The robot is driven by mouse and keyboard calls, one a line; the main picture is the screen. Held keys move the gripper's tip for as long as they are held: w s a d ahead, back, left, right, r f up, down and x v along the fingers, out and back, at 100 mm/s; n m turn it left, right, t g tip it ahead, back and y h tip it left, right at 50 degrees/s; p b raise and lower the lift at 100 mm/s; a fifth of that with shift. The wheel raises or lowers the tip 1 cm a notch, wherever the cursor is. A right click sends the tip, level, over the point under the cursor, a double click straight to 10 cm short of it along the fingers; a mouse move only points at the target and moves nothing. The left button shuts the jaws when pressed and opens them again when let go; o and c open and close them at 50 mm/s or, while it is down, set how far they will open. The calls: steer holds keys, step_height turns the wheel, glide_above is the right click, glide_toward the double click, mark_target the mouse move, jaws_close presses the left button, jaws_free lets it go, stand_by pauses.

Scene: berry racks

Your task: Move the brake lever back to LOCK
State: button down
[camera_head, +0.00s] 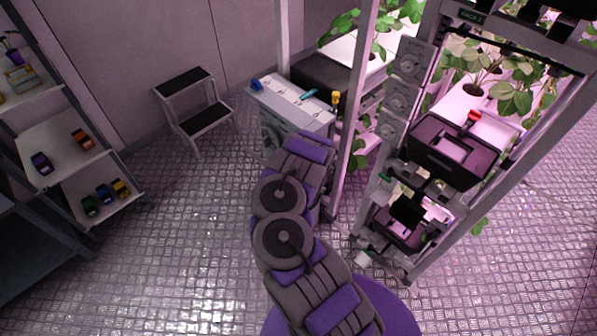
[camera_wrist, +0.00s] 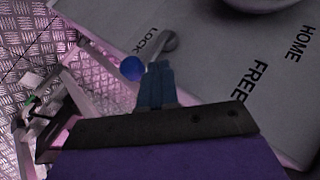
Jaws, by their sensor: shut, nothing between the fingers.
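In the wrist view, a pale panel (camera_wrist: 215,75) carries the printed words LOCK, FREE and HOME. A bent grey lever (camera_wrist: 167,42) sits beside the word LOCK. A round blue knob (camera_wrist: 132,68) shows at the panel's left edge; its join to the lever is not clear. My gripper (camera_wrist: 157,68) is shut and empty. Its blue-grey fingertips appear just below the lever and right of the knob; I cannot tell whether they touch either. In the head view my arm covers the gripper, and I cannot pick out the lever.
A cabinet with a white top (camera_head: 290,105) stands beyond my arm. The plant rack (camera_head: 360,100) and a black bin (camera_head: 455,150) are on the right. A step stool (camera_head: 196,110) and a shelf (camera_head: 60,145) with small coloured items are left. Floor between is clear.

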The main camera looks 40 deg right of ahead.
steer(key=shift+s+a+f+t+b, duration=0.2)
steer(key=shift+s+f+t+b, duration=0.45)
steer(key=shift+b, duration=1.1)
steer(key=shift+s+f+g, duration=0.15)
steer(key=shift+f+g, duration=0.1)
steer(key=s+a+r+p, duration=0.4)
steer(key=s+r, duration=0.1)
steer(key=r, duration=0.5)
steer(key=shift+s, duration=0.25)
steer(key=shift+w+a, duration=0.1)
